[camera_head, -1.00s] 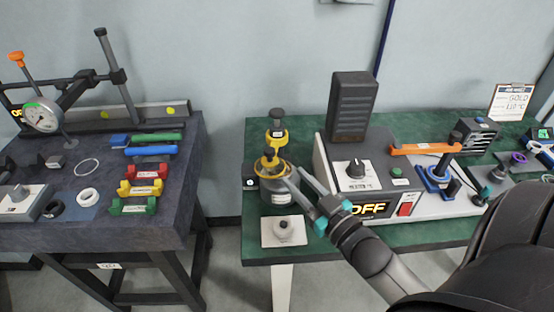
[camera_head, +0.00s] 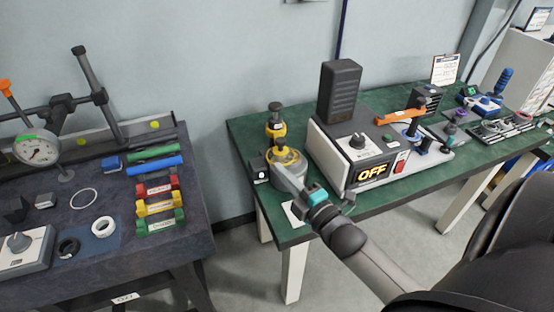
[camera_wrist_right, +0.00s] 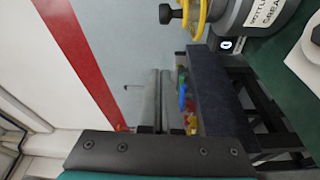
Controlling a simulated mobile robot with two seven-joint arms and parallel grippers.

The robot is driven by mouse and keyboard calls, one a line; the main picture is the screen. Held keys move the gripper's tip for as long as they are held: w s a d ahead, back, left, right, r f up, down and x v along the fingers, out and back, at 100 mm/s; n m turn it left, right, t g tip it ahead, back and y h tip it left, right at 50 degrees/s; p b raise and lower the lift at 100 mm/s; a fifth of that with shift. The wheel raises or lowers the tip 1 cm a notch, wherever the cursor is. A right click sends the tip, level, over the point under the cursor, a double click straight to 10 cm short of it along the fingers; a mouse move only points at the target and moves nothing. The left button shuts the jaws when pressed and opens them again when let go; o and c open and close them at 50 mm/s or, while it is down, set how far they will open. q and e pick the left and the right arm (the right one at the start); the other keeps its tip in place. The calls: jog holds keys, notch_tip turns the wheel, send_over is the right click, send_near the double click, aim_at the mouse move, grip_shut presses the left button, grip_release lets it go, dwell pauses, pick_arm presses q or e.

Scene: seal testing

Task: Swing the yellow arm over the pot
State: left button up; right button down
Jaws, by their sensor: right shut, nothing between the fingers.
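The grey pot (camera_head: 289,180) stands near the left end of the green table, with a yellow ring-shaped part (camera_head: 284,156) at its top. Behind it is a dark-capped post with a yellow collar (camera_head: 275,129); how the yellow parts join is too small to tell. There, the labelled pot (camera_wrist_right: 262,12) and yellow part (camera_wrist_right: 195,18) show at the upper right, apart from the fingertips. My left gripper is out of view.
A heater box reading OFF (camera_head: 372,173) stands right of the pot, with a tall dark block (camera_head: 339,92) behind it. A white plate (camera_head: 297,214) lies in front of the pot. A gap separates the green table from the dark table (camera_head: 190,235) at left.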

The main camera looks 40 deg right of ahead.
aim_at(285, 143)
jog(key=w+d, duration=0.1)
jog(key=w, duration=0.1)
jog(key=w+d+b, duration=0.1)
jog(key=w, duration=0.2)
jog(key=w+d, duration=0.1)
jog(key=w, duration=0.2)
jog(key=shift+w+b, duration=0.25)
jog(key=shift+b, duration=0.05)
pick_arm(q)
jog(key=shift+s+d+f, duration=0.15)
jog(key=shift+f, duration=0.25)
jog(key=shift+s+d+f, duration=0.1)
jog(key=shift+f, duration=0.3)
pick_arm(e)
jog(key=shift+s+d+f, duration=0.1)
jog(key=shift+d, duration=0.25)
jog(key=d, duration=0.1)
jog(key=s+d+p, duration=0.1)
jog(key=shift+s+d, duration=0.2)
jog(key=shift+d, duration=0.15)
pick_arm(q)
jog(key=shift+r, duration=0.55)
pick_arm(e)
jog(key=shift+s+d, duration=0.1)
jog(key=shift+d, duration=0.15)
